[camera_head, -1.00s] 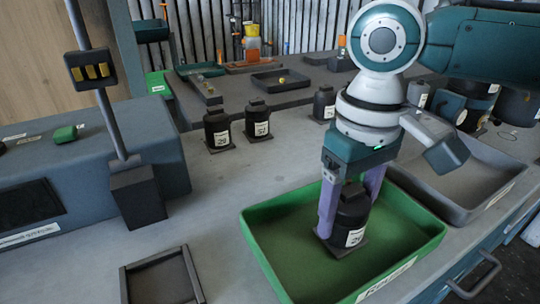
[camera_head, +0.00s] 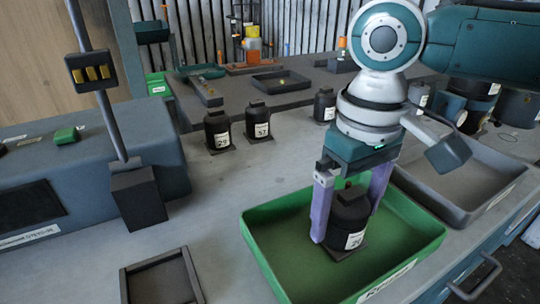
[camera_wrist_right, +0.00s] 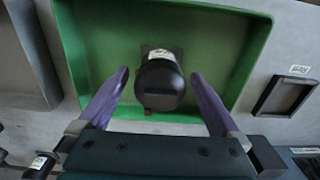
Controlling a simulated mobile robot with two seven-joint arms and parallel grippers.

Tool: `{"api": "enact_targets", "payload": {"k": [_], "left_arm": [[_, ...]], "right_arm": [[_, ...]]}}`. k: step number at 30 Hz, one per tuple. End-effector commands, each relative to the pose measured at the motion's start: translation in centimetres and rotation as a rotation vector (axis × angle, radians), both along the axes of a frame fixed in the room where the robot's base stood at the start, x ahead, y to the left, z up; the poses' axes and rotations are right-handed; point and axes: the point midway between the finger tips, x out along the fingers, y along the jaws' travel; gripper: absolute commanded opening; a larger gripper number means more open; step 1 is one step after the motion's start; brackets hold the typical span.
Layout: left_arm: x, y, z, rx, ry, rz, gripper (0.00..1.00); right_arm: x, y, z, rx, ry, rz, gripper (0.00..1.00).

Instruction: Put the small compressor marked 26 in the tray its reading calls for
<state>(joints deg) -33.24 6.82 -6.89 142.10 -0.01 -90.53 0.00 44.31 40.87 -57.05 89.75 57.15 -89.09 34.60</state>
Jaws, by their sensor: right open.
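A small black compressor (camera_head: 347,222) with a white label stands upright in the green tray (camera_head: 262,236); its label looks like 26 but is small. My right gripper (camera_head: 344,238) is open around it, one purple finger on each side. In the right wrist view the compressor (camera_wrist_right: 160,85) sits between the two spread fingers of the gripper (camera_wrist_right: 163,78), with a gap on each side. The tray (camera_wrist_right: 240,50) surrounds it there. My left gripper is not in view.
A grey tray (camera_head: 463,208) lies right of the green one. Other black compressors (camera_head: 217,131), (camera_head: 257,122) and (camera_head: 324,104) stand farther back. A dark empty square frame (camera_head: 160,280) lies at front left. A grey post with a block base (camera_head: 138,195) stands left.

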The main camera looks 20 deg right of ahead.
Motion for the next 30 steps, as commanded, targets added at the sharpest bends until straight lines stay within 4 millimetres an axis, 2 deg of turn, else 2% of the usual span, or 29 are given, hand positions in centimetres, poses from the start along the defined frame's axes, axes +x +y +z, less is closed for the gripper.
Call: {"api": "enact_targets", "payload": {"k": [9,15,21,30], "left_arm": [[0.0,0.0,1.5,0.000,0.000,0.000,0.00],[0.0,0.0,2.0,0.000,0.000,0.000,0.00],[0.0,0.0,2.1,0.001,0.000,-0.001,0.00],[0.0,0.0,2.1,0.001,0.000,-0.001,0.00]], "right_arm": [[0.1,0.0,6.9,0.001,-0.006,0.001,0.99],[0.1,0.0,10.4,0.001,-0.003,-0.001,0.99],[0.0,0.0,11.7,0.001,-0.001,0.000,0.99],[0.0,0.0,11.7,0.001,0.000,0.000,0.99]]}}
